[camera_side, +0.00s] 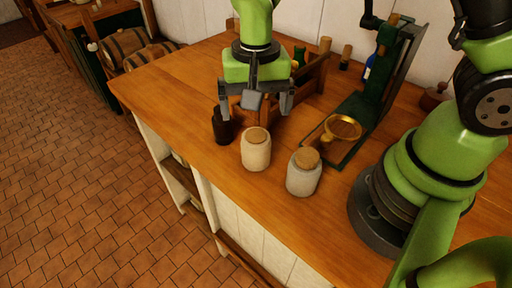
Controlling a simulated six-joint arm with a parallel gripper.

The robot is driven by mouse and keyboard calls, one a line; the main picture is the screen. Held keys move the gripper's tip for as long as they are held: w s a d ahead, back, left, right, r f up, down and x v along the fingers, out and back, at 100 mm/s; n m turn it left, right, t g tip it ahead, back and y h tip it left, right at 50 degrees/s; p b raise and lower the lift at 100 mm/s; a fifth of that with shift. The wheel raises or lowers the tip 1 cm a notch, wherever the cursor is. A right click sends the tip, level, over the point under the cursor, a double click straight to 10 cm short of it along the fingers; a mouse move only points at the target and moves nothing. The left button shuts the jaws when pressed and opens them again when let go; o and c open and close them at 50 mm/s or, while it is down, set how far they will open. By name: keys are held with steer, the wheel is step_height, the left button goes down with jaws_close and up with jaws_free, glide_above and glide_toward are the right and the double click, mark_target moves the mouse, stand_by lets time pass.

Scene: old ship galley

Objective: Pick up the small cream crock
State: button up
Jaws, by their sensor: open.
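A small cream crock (256,152) with a cork-coloured lid stands upright near the counter's front edge. A second, greyer crock (303,174) with a similar lid stands just to its right. My gripper (253,112) is open, fingers pointing down, above and slightly behind the cream crock in the picture. Nothing shows between its fingers that I can tell is held. The gripper and the crock look apart. The exact gap between them is unclear from this one view.
A dark bottle (221,128) stands left of the cream crock. A wooden rack (312,78) is behind my gripper. A brass pan (342,127) on a green stand (376,84) is to the right. The wooden counter (171,88) is clear at left.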

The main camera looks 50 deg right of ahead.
mark_target(256, 135)
step_height(256, 135, down, 10)
steer(key=shift+f, duration=0.1)
stand_by(0.4)
steer(key=shift+c, duration=0.2)
steer(key=c, duration=1.2)
steer(key=shift+r, duration=0.2)
